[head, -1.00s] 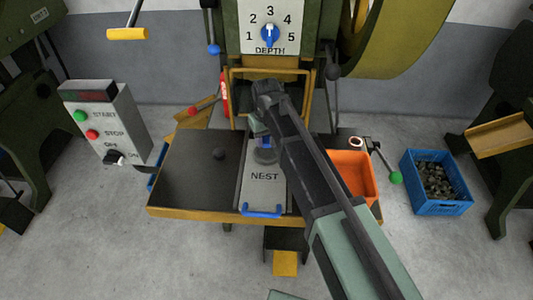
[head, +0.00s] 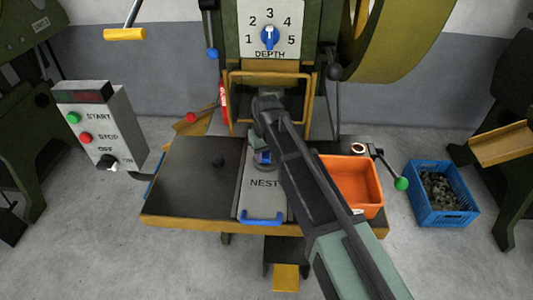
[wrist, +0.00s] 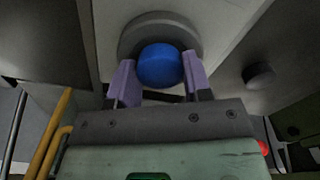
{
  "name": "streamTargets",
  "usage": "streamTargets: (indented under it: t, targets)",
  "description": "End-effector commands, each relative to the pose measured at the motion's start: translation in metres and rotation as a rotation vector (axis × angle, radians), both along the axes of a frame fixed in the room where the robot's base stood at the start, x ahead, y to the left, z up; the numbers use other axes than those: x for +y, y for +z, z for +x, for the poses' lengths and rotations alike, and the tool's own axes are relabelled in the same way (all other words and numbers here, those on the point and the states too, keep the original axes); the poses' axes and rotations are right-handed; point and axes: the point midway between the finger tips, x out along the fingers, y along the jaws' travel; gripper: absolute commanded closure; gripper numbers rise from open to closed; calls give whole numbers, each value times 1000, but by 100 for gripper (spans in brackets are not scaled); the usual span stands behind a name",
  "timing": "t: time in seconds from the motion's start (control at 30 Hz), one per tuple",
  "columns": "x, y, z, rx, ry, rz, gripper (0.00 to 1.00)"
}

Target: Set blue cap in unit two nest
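The blue cap (head: 263,158) is between the fingers of my gripper over the plate marked NEST. In the wrist view the cap (wrist: 161,65) sits between two pale purple fingertips (wrist: 160,80), with both fingers against its sides. My gripper is shut on it. Behind the cap is the round grey nest (wrist: 158,24), and the cap lies within its outline. I cannot tell whether the cap touches the nest floor. In the head view my arm hides part of the nest plate (head: 262,203).
An orange bin (head: 352,183) is to the right. A yellow guard frame (head: 233,98) stands behind. A control box (head: 95,125) is at left and a blue crate (head: 438,217) on the floor at right.

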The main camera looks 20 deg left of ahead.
Motion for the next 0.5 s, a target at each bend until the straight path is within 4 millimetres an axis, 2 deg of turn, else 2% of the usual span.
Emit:
streamTargets:
  t: [0.13, 0.23, 0.27, 0.37, 0.5]
  targets:
    - [-2, -4, -5, 8, 0, -3, 36]
    - [-3, 3, -5, 10, 0, -4, 36]
    - [-3, 6, -5, 10, 0, -4, 31]
    - [-3, 25, -5, 9, 0, -3, 29]
    - [-2, 63, -4, 7, 0, -3, 29]
